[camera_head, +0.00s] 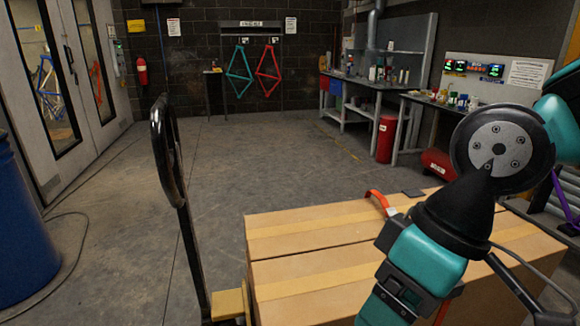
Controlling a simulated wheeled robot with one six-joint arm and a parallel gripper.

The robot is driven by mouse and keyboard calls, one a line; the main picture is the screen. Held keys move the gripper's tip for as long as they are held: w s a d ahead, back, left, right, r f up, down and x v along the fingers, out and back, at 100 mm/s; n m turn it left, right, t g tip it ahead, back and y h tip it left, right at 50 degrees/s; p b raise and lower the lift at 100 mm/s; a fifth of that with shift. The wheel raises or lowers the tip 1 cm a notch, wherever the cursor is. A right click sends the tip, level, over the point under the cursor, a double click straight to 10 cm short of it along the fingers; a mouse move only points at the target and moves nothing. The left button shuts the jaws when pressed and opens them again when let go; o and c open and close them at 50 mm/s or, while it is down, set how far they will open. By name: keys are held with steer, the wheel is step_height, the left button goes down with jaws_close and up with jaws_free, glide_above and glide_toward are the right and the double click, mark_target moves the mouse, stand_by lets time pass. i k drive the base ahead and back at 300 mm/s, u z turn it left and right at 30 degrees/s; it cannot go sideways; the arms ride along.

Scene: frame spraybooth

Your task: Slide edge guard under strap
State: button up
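Long tan cartons (318,232) with paler tape bands lie in the foreground. A curved orange piece (378,202) stands up at their far edge, with a small grey part beside it. It may be the strap, but I cannot tell. A small dark flat piece (412,193) lies just right of it; I cannot tell whether it is the edge guard. My teal and black arm crosses in front of the cartons and hides much of their right half. I cannot make out my gripper's fingers or anything held.
A black upright handle (170,150) stands left of the cartons. A blue drum (20,235) is at the far left. Workbenches (378,84), a red cylinder (386,138) and bike frames (239,72) are at the back. The concrete floor (240,155) between is clear.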

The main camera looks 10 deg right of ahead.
mark_target(412, 193)
steer(key=z, duration=0.8)
steer(key=k, duration=1.3)
steer(key=z, duration=0.65)
steer(key=i, duration=0.85)
steer(key=z, duration=0.7)
steer(key=i, duration=1.8)
steer(key=u, duration=0.5)
